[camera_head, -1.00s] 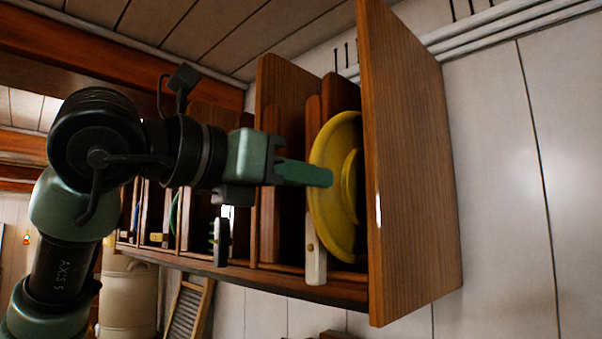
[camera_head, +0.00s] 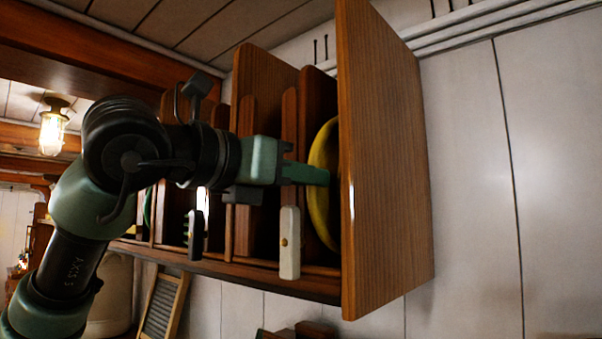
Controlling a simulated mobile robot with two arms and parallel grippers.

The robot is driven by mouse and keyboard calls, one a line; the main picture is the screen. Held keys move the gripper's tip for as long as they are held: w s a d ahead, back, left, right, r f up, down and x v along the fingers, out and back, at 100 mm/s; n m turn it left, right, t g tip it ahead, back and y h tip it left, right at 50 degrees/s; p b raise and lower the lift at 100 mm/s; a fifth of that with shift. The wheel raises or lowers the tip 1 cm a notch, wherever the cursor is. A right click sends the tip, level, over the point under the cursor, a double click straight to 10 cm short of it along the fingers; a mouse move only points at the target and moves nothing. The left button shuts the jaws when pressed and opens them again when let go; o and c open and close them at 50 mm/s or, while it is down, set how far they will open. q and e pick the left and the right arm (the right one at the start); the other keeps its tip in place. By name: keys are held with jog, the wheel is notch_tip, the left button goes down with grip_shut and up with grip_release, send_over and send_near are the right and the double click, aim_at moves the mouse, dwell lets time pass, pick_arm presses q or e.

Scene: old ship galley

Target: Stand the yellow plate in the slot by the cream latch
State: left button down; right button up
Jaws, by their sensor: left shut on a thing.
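The yellow plate (camera_head: 325,205) stands upright on edge in the right end of the wooden rack, and the end panel hides much of it. My left gripper (camera_head: 308,174) comes in from the left and is shut on the plate's rim. The cream latch (camera_head: 289,243) hangs on the front of the rack just left of the plate's lower part, with a small gap between them in the picture. The slot's floor and back are mostly hidden. My right gripper is not in view.
The rack's tall end panel (camera_head: 385,170) stands close to the right of the plate. Wooden dividers (camera_head: 262,95) stand to the left, with a dark latch (camera_head: 194,235) on the front rail. A washboard (camera_head: 163,305) is below. The white wall at right is bare.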

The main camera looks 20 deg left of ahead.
pick_arm(q)
jog(key=shift+w, duration=0.1)
dwell(0.5)
jog(key=shift+w+f+b, duration=0.15)
jog(key=shift+f+b, duration=0.4)
jog(key=shift+b, duration=0.05)
jog(key=shift+d, duration=0.1)
jog(key=c, duration=1.5)
grip_release()
jog(key=shift+o, duration=0.2)
jog(key=shift+d, duration=0.15)
